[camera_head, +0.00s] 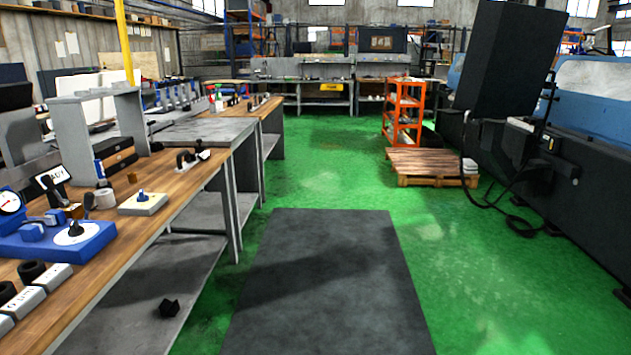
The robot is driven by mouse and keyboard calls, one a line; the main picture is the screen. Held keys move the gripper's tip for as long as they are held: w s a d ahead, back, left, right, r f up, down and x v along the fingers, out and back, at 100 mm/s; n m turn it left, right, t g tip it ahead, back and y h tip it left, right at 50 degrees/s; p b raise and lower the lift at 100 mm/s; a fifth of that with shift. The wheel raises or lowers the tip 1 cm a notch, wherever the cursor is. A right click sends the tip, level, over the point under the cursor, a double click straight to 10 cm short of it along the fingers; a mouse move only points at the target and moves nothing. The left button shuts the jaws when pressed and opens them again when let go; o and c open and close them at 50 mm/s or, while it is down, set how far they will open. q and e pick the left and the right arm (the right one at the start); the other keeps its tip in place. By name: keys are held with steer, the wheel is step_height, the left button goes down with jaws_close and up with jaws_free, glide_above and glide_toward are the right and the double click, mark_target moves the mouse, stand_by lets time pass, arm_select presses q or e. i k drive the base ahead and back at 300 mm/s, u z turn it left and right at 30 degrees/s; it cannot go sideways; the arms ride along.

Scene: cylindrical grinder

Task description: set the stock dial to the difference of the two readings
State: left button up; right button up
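On the wooden bench at left, a blue fixture (95,243) carries a round white dial with a black knob (75,231). A round gauge (10,203) with a blue rim, white face and red mark stands at the far left edge, partly cut off. Its reading is too small to tell. A pale square plate (143,207) with a blue knob (142,195) lies farther right on the bench. I cannot tell which of these is the stock dial, and no second reading is legible. Neither of my grippers is in view.
White labelled blocks (46,278) and black rings (31,270) lie at the bench's near left. A small sign (50,180) stands behind the blue fixture. A dark mat (325,285) on the green floor is clear. A wooden pallet (432,166) and dark machine (505,70) stand right.

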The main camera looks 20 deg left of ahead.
mark_target(143, 197)
steer(key=u, duration=0.4)
steer(key=i, duration=1.95)
steer(key=u, duration=1.05)
